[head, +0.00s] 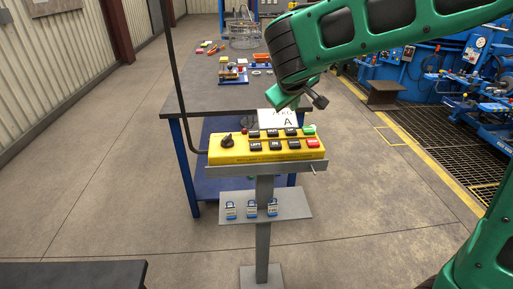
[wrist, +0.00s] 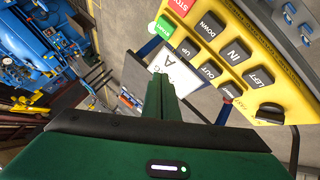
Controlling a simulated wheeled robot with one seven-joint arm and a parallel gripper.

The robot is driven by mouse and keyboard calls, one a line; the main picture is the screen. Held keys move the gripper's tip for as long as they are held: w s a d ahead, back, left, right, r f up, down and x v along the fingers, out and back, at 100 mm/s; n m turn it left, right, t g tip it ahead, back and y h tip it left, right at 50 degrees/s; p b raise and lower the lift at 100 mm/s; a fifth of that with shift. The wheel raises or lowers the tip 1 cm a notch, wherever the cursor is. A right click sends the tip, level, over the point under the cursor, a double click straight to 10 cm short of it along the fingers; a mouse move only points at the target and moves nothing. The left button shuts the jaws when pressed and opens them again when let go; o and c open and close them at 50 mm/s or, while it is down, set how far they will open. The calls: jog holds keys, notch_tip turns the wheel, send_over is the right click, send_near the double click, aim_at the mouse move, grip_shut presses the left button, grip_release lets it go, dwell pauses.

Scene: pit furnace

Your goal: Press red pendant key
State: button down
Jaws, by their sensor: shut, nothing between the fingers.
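The yellow pendant box (head: 228,155) stands on a grey post, with a black knob and two rows of keys. The red key (head: 312,143) is at the right end of its front row, beside the green key (head: 309,130). In the wrist view the red key (wrist: 180,6), marked STOP, is at the top, cut by the picture edge, with the green START key (wrist: 167,26) below it. My gripper (wrist: 160,82) is shut and empty. Its tips show over the white card, off the pendant's edge and apart from the red key. In the head view it is above the pendant's back right.
A white card marked A (head: 287,118) stands behind the pendant. A shelf (head: 295,207) with several blue padlocks is on the post below. The workbench (head: 196,92) behind carries tools and blocks. Blue machinery (head: 425,75) is at right. Floor at left is clear.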

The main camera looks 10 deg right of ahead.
aim_at(311, 143)
jog(key=s+d+r+m+g+h, duration=0.2)
jog(key=s+d+m+h, duration=0.2)
jog(key=s+d+m, duration=0.1)
jog(key=shift+r+m+g, duration=0.35)
jog(key=shift+m+g, duration=0.05)
jog(key=shift+m, duration=0.2)
jog(key=shift+d+f, duration=0.1)
jog(key=shift+f, duration=4.3)
jog(key=shift+f, duration=0.35)
